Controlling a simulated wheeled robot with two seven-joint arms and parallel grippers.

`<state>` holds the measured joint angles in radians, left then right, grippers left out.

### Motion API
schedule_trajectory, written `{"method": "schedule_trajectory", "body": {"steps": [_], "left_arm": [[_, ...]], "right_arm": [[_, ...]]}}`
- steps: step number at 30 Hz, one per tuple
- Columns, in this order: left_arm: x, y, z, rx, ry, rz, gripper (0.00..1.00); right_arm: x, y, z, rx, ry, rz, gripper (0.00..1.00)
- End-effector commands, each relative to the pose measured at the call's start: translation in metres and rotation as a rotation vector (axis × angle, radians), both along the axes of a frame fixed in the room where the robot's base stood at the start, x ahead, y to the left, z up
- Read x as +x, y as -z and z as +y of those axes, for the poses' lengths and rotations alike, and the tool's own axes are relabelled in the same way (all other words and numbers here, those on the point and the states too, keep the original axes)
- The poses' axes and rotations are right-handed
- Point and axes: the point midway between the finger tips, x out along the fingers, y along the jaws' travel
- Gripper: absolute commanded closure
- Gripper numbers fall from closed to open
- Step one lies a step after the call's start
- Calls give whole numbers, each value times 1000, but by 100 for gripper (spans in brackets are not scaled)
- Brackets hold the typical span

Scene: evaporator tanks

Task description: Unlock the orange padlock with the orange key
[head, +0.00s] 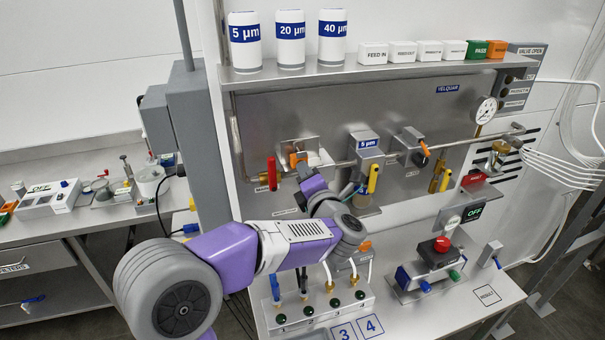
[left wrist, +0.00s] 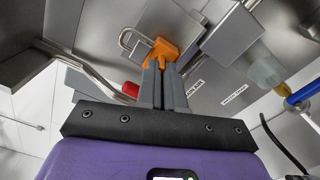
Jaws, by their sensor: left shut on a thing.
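The orange padlock (head: 295,160) hangs at the left end of the steel panel, by a metal bracket. In the left wrist view its steel shackle shows left of the orange shapes, near the padlock body (left wrist: 138,38). My left gripper (head: 313,160) is at the padlock's right side. In the left wrist view its fingers (left wrist: 160,66) are shut on the orange key (left wrist: 160,50), which meets the padlock. The two orange shapes run together, so I cannot tell how deep the key sits. The keyhole is hidden. My right gripper is not in view.
A red handle (head: 272,173) sits just left of the padlock on the pipe. The 5 µm filter housing (head: 366,160) stands to the right. A shelf (head: 300,74) with labelled cylinders overhangs the panel. A bench (head: 420,310) with fittings lies below.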

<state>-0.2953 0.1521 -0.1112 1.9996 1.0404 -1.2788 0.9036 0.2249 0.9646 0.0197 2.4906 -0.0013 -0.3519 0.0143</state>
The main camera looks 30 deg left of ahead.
Motion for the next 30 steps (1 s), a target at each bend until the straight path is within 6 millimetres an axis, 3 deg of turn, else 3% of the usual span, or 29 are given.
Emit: {"method": "schedule_trajectory", "body": {"steps": [22, 30], "left_arm": [[1, 5, -1, -224, 2, -262, 100], [1, 2, -1, -275, 2, -319, 100]], "right_arm": [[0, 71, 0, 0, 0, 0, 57], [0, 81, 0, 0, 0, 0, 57]]}}
